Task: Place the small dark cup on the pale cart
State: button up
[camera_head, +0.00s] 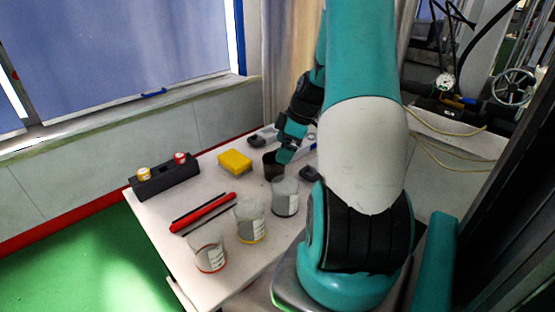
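The small dark cup (272,168) stands upright at the far right part of the pale cart top (165,225), as far as I can see. My gripper (284,156) is at the cup's right rim, pointing down and to the left. It overlaps the cup in the picture. The fingers are too small and dark to tell whether they are open or closed on the rim. My arm crosses the right half of the view and hides the cart's right side.
Three clear beakers, a grey one (285,198), a yellow-marked one (249,222) and a red-marked one (208,254), stand in front of the cup. A yellow block (235,162), a red rod (203,213) and a black holder (165,181) with two capped vials lie to the left.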

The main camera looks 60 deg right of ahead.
jog(key=v, duration=0.6)
jog(key=w+a+r+g+y, duration=0.1)
jog(key=w+a+r, duration=0.1)
jog(key=a, duration=0.7)
jog(key=w+a+r, duration=0.1)
jog(key=a+r, duration=0.2)
jog(key=a, duration=0.6)
jog(key=w+a+r+g+y, duration=0.1)
jog(key=w+a+r, duration=0.1)
jog(key=a, duration=0.8)
jog(key=s+a+r+g, duration=0.1)
jog(key=s+a+r, duration=0.1)
jog(key=s+a, duration=1.1)
jog(key=a, duration=0.3)
jog(key=shift+s+r+n+g, duration=0.35)
jog(key=shift+r+n+g, duration=0.05)
jog(key=shift+d, duration=0.1)
